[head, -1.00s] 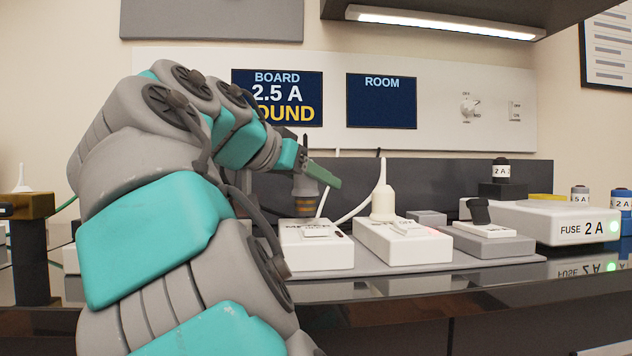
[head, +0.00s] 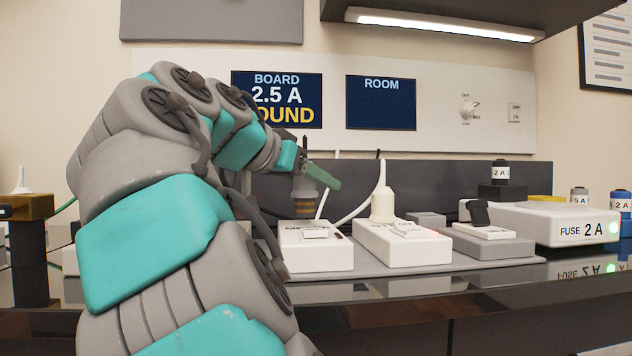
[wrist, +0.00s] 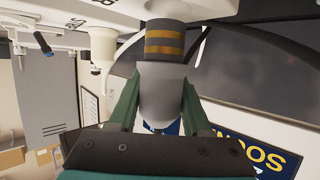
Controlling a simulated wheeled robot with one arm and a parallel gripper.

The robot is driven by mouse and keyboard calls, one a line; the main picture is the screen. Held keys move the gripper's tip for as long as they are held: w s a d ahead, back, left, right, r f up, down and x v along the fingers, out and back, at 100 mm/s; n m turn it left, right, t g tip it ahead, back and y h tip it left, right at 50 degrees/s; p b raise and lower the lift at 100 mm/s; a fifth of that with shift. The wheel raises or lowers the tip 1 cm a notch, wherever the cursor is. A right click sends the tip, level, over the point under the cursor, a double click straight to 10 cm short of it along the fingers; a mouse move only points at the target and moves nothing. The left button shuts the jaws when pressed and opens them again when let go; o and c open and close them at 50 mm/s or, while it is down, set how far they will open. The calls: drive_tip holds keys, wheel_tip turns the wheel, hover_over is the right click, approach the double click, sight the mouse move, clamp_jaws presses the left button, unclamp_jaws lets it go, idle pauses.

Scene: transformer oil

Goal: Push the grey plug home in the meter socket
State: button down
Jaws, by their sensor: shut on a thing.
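The grey plug (head: 304,207), with yellow-orange bands, stands upright at the back of the white meter socket box (head: 315,259). In the wrist view the plug (wrist: 164,45) meets the white box at the top of the picture. Whether it is fully seated I cannot tell. My gripper (head: 312,172) is shut on the plug's grey body from above. In the wrist view the green fingers of my gripper (wrist: 162,90) lie on both sides of it. The box's label is partly readable, and my arm covers the area to its left.
A second white box (head: 400,244) with a cream plug (head: 383,206) stands close on the right. A dark rocker switch (head: 479,212) and the fuse box (head: 545,223) are further right. The board display (head: 276,98) reads 2.5 A. A dark panel (head: 430,185) rises behind.

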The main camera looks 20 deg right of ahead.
sight(296, 184)
drive_tip(key=shift+f+b, duration=0.85)
drive_tip(key=shift+f, duration=0.15)
drive_tip(key=shift+r+p, duration=0.65)
drive_tip(key=shift+r, duration=0.15)
drive_tip(key=shift+f+b, duration=0.95)
drive_tip(key=shift+f, duration=0.05)
idle(1.5)
drive_tip(key=shift+c, duration=1.3)
unclamp_jaws()
drive_tip(key=shift+r, duration=0.1)
drive_tip(key=p+v, duration=0.2)
drive_tip(key=v, duration=0.7)
drive_tip(key=shift+a+r, duration=0.1)
drive_tip(key=shift+r, duration=0.05)
drive_tip(key=p+v, duration=0.1)
drive_tip(key=v, duration=0.1)
drive_tip(key=shift+s+a+p, duration=0.25)
drive_tip(key=shift+a+p, duration=0.05)
drive_tip(key=shift+p, duration=0.05)
drive_tip(key=shift+r, duration=0.1)
